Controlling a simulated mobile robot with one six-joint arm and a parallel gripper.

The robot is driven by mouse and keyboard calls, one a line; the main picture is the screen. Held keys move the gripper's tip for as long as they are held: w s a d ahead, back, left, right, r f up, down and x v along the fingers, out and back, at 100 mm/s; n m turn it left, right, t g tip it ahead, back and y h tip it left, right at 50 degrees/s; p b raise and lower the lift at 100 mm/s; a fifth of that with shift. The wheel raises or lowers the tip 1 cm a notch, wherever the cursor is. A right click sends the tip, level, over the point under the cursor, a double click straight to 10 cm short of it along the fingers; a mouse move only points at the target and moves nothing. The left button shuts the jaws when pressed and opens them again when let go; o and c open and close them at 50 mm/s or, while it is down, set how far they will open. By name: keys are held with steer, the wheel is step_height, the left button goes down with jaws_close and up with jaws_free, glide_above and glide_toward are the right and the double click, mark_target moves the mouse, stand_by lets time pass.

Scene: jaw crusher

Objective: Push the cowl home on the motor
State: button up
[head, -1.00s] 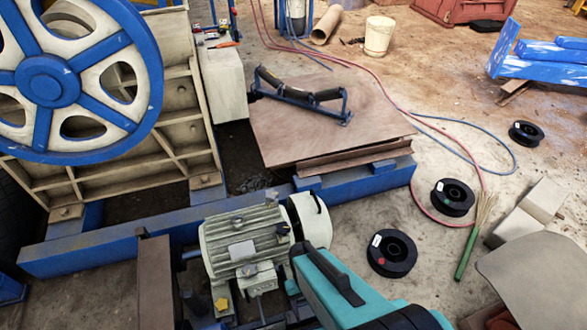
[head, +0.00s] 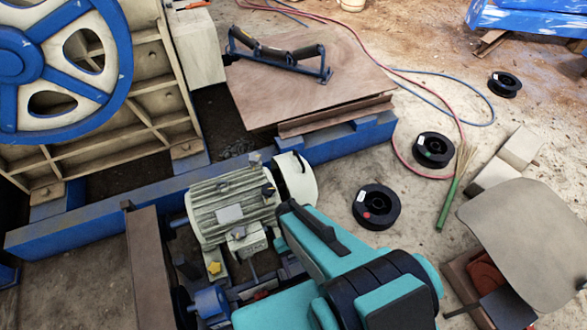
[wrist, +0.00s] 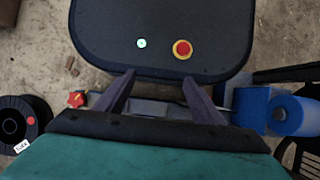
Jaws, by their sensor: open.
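The motor (head: 230,208) is a pale, ribbed body low in the middle of the head view. The cowl (head: 298,176) is a short, off-white drum at the motor's right end, with a dark opening on it. I cannot tell whether a gap remains between cowl and motor. My teal arm stands in front of the motor's right side, and my gripper is hidden in the head view. In the wrist view my gripper (wrist: 159,77) has its two dark fingers apart, with nothing between them. Neither motor nor cowl can be made out there.
A blue beam (head: 110,213) runs behind the motor, and a brown beam (head: 150,265) lies left of it. Black spools (head: 376,207) lie on the floor to the right. A stacked board (head: 300,80) bears a roller frame (head: 280,55). A flywheel (head: 60,65) stands at left.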

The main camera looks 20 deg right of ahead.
steer(key=shift+s, duration=0.1)
steer(key=c, duration=0.8)
steer(key=w+d+r+n+y+b, duration=0.1)
steer(key=w+r, duration=0.2)
steer(key=w, duration=0.5)
steer(key=w+d+r+t+y+b, duration=0.1)
steer(key=w+d+r, duration=0.15)
steer(key=w, duration=0.55)
steer(key=w+d+r+n+b, duration=0.1)
steer(key=w+r, duration=0.2)
steer(key=w, duration=0.5)
steer(key=shift+c, duration=0.2)
steer(key=w+d+r+m+t+b, duration=0.2)
steer(key=w+d+r+t+b, duration=0.1)
steer(key=w+d+r, duration=1.2)
step_height(320, 180, up, 2)
steer(key=shift+r+t, duration=0.25)
steer(key=shift+t, duration=0.45)
steer(key=shift+f, duration=0.1)
